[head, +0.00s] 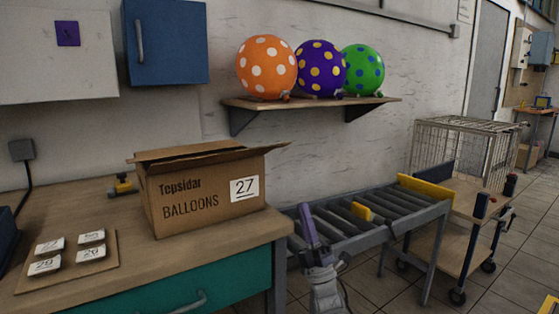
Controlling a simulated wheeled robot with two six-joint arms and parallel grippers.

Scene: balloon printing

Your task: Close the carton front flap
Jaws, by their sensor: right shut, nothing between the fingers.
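The brown carton (206,195) stands on the left workbench, with "Tepsidar BALLOONS" and a white "27" label (244,188) on its front. Its top flaps (215,153) lie at a low slant, with a dark gap between them near the back. One flap end sticks out past the right side. Which flap is the front one is hard to tell at this angle. My right gripper (308,222) is shut and empty. It points up in front of the roller conveyor, to the right of the carton and apart from it. My left gripper is out of view.
The workbench (140,255) holds a board with several number cards (67,262) and a small yellow-and-black object (122,185). A roller conveyor (375,222) stands right of the bench. A shelf (312,103) with three dotted balloons hangs above. A cart (440,235) and wire cage (465,150) stand right.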

